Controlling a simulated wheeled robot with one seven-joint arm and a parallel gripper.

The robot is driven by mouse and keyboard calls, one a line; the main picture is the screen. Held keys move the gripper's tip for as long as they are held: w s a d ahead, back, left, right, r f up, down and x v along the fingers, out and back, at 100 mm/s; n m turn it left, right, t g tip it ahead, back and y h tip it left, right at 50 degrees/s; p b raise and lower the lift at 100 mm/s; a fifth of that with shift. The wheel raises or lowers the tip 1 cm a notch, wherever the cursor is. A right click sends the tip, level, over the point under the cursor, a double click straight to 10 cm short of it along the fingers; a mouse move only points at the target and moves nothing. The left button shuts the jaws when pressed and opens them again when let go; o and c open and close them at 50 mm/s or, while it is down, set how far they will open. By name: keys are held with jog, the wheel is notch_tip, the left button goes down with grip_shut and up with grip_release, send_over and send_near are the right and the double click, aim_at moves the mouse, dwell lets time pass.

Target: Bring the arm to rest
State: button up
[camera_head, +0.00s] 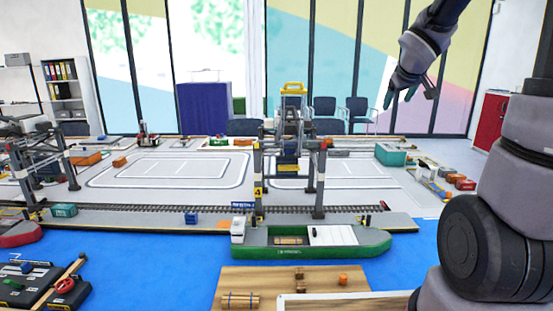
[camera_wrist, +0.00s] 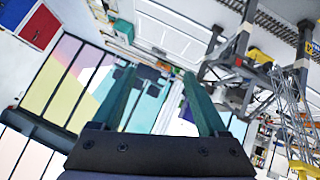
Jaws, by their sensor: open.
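My arm reaches in from the right side of the head view, with its upper part raised. My gripper (camera_head: 400,97) hangs at the upper right, in front of the coloured windows and well above the table. Its teal fingers point down. In the wrist view my gripper (camera_wrist: 160,90) has its two teal fingers spread apart with nothing between them. The wrist picture is tilted and shows the windows, chairs and part of a crane beyond the fingers.
A gantry crane (camera_head: 320,180) with a yellow number sign stands mid-table, behind a green boat (camera_head: 345,250). Another crane (camera_head: 20,165) stands at the left. A wooden board (camera_head: 250,280) lies in front. The air around my gripper looks clear.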

jog(key=s+a+r+m+g+y, duration=0.1)
jog(key=s+a, duration=0.4)
jog(key=s, duration=0.8)
jog(key=s+a+r+m+g+y, duration=0.1)
jog(key=s+a+m+y, duration=0.2)
jog(key=s, duration=1)
jog(key=a+m, duration=0.2)
jog(key=a, duration=0.1)
jog(key=shift+s+r+m+g, duration=0.15)
jog(key=shift+r+m+g, duration=0.25)
